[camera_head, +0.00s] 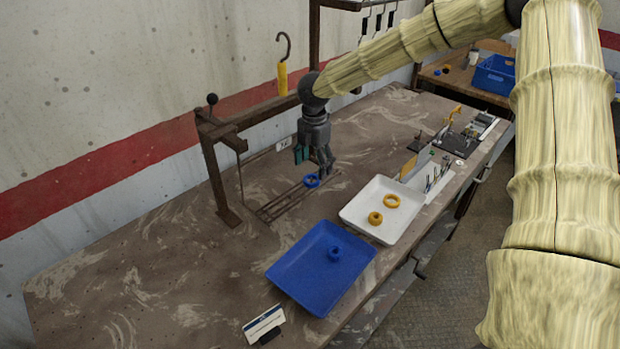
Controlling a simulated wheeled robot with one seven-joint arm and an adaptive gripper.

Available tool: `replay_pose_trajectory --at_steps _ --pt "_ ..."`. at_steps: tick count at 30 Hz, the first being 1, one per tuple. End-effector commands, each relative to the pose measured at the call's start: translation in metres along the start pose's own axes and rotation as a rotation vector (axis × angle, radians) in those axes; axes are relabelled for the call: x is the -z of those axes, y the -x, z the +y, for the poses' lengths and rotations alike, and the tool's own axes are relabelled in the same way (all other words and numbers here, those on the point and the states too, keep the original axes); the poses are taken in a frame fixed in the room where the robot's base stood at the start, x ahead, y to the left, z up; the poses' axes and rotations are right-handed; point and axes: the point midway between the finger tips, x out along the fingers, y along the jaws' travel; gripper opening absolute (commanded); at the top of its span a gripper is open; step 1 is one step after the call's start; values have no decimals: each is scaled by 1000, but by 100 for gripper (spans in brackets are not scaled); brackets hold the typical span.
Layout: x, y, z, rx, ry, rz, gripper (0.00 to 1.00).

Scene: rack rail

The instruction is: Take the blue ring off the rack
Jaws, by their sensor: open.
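A blue ring (311,181) is at the far end of a low, dark barred rack (275,208) on the bench. I cannot tell whether it lies on the bars or is threaded on one. My gripper (314,165) is open and points down just above this ring, with its fingers apart. I cannot tell whether a fingertip touches the ring. A second blue ring (334,253) lies in the blue tray (300,272).
A white tray (372,194) right of the rack holds two yellow rings (391,201). A rusty post and rail (218,170) stand close left of my gripper. A label stand (264,325) is at the front. The bench's left side is clear.

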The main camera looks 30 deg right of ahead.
Motion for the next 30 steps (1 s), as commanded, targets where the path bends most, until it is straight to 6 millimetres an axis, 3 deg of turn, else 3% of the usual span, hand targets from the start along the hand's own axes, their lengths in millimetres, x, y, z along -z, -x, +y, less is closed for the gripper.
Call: replay_pose_trajectory --at_steps 12,24,30 --pt "-6 -48 11 12 1 3 73" --pt "-5 -59 13 10 3 3 73" --pt "-6 -59 13 10 3 3 37"
